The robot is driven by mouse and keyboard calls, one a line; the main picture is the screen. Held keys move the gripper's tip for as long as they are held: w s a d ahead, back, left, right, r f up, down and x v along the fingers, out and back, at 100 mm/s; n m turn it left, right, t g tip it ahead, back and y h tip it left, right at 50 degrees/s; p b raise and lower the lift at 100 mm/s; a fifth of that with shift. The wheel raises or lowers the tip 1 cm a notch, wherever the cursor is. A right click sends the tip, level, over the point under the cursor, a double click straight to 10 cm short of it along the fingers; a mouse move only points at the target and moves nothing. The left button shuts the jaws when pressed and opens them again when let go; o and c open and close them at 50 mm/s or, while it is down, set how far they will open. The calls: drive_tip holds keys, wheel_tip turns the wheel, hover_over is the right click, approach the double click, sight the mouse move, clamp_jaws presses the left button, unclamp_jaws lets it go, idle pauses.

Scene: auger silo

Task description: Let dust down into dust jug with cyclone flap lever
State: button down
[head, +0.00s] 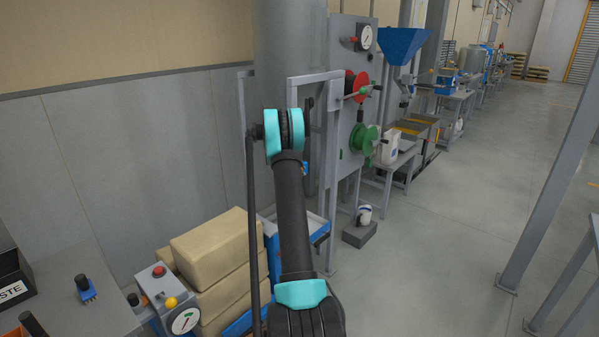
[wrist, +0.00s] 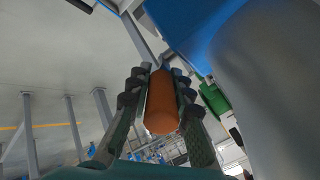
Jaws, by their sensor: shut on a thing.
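In the wrist view my gripper (wrist: 161,76) is shut on an orange-brown cylindrical handle (wrist: 161,108), with a finger on each side. The handle looks like the grip of the cyclone flap lever, but its pivot and the flap are hidden. In the head view my gripper is hidden by my arm. A large grey cylinder (head: 283,50) stands behind my arm and may be the cyclone body. No falling dust shows.
A grey panel (head: 345,100) with red and green wheels stands right of my arm. A blue hopper (head: 405,44) is beyond it. Tan sacks (head: 215,248) and a control box (head: 170,298) are at lower left. A grey post (head: 550,170) stands at right; floor between is clear.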

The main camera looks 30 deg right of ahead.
drive_tip(key=shift+a, duration=0.1)
drive_tip(key=c, duration=1.3)
unclamp_jaws()
drive_tip(key=shift+c, duration=0.2)
drive_tip(key=v, duration=1.2)
drive_tip(key=shift+c, duration=0.3)
